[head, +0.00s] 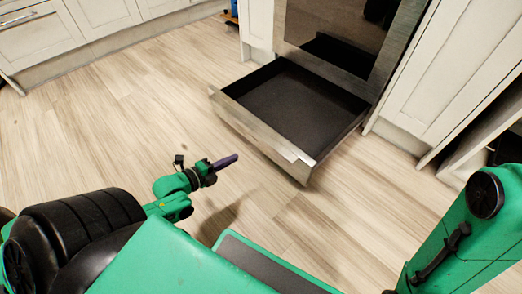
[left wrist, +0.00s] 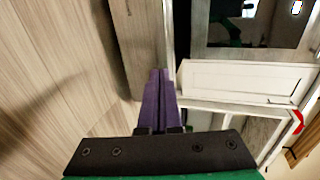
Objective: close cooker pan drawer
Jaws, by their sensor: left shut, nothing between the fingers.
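The cooker pan drawer (head: 288,108) stands pulled out under the cooker (head: 345,28) in the head view. It has a dark, empty inside and a metallic front (head: 258,132) facing me, with a handle strip along its top edge. My left gripper (head: 234,158) is shut and empty, with dark purple fingers. It is in front of the drawer, to the left of its front in the picture, and appears apart from it. The shut fingers (left wrist: 160,88) also show in the left wrist view. My right gripper is out of view.
White cabinets (head: 450,75) stand right of the cooker, with an open lower compartment at the far right. More white cabinets (head: 35,40) line the upper left. The wooden floor (head: 120,125) is clear left of the drawer.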

